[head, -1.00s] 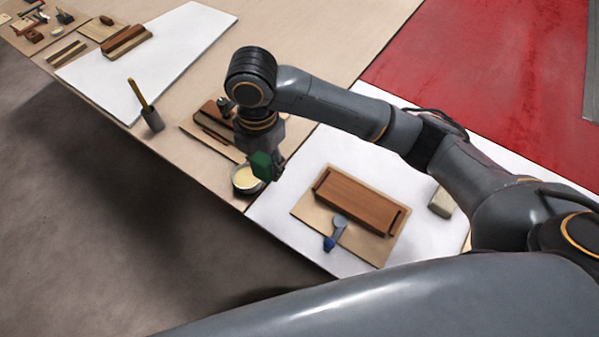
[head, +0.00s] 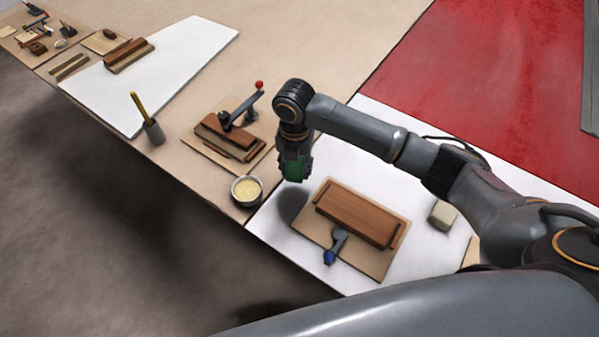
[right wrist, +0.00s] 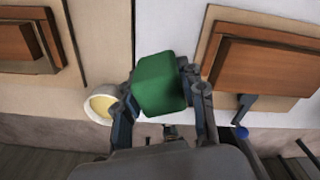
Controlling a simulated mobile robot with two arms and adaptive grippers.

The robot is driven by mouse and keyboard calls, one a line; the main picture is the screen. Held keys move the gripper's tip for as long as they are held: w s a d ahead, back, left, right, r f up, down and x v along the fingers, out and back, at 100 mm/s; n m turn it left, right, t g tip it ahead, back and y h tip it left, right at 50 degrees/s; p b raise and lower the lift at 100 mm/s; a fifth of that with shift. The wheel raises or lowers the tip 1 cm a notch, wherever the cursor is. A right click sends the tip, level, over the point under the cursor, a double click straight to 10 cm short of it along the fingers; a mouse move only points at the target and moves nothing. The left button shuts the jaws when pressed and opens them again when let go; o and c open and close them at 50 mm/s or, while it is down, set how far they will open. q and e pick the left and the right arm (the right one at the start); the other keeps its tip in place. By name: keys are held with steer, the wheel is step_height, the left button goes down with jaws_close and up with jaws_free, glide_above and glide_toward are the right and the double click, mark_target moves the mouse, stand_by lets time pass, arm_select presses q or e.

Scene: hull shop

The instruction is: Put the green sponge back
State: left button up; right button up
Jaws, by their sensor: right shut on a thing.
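The green sponge (head: 295,170) is held in my right gripper (head: 294,174), above the white sheet and left of the large wooden block. In the right wrist view the sponge (right wrist: 160,84) sits between the two fingers of the gripper (right wrist: 163,95), which are shut on it. A shadow lies on the white sheet below. The gripper hides part of the sponge in the head view. My left gripper is not in view.
A bowl with pale yellow content (head: 246,190) stands left of the gripper. A brown wooden block (head: 357,214) lies on a tan board with a blue-tipped tool (head: 335,246). A beige block (head: 442,214) is to the right. A brush cup (head: 154,132) stands farther left.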

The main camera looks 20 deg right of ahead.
mark_target(300, 158)
steer(key=shift+w+d+f, duration=0.25)
steer(key=shift+d+f, duration=0.05)
steer(key=shift+f, duration=0.2)
steer(key=shift+w+d+f, duration=0.1)
steer(key=shift+d+f, duration=0.1)
steer(key=shift+f, duration=0.75)
steer(key=shift+w+d+f, duration=0.1)
steer(key=shift+d+f, duration=0.05)
steer(key=shift+f, duration=0.8)
steer(key=shift+f, duration=0.15)
steer(key=o, duration=1)
step_height(300, 158, up, 12)
steer(key=shift+r, duration=0.2)
steer(key=shift+s+f, duration=0.1)
